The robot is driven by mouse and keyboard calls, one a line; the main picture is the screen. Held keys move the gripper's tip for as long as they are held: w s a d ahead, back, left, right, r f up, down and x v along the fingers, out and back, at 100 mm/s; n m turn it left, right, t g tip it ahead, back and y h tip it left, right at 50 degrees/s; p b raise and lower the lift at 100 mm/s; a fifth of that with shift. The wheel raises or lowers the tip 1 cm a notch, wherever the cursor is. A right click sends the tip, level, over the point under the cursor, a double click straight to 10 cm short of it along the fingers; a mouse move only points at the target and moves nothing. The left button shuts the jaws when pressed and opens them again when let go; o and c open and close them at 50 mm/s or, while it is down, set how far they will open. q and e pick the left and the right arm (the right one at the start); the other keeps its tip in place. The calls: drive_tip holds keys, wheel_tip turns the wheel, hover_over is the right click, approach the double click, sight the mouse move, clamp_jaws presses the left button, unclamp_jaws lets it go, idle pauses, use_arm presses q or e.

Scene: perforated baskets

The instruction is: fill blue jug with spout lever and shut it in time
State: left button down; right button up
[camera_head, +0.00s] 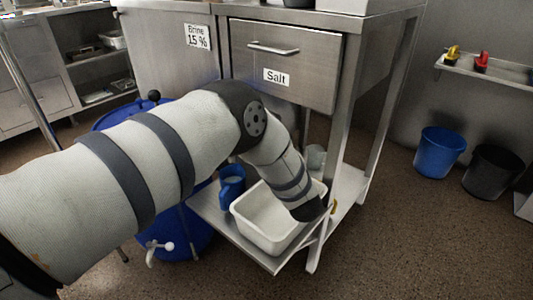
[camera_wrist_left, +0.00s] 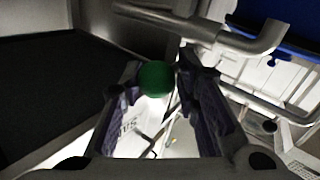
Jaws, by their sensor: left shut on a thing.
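The blue jug (camera_head: 232,187) stands on the low steel shelf in the head view, left of a white tub (camera_head: 262,238). Its fill level cannot be made out. In the left wrist view, a green ball knob (camera_wrist_left: 155,78) sits between the fingers of my left gripper (camera_wrist_left: 156,90), which is shut on it. A bent metal pipe (camera_wrist_left: 215,30) crosses just beyond the knob. In the head view my left arm reaches over the tub, and its fingers are hidden behind the wrist. My right gripper is in neither view.
A large blue drum (camera_head: 110,119) is partly hidden behind my arm, with a white tap (camera_head: 160,248) low down. A steel cabinet with a Salt drawer (camera_head: 285,60) stands above the shelf. Blue (camera_head: 440,152) and black (camera_head: 492,170) buckets stand at the right.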

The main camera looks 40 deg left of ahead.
use_arm(q)
drive_tip(key=shift+w+r, duration=0.1)
drive_tip(key=shift+w, duration=0.05)
drive_tip(key=c, duration=1.5)
unclamp_jaws()
drive_tip(key=shift+c, duration=0.2)
drive_tip(key=o, duration=0.4)
drive_tip(key=shift+a, duration=0.1)
drive_tip(key=v, duration=1.2)
drive_tip(key=shift+f, duration=0.2)
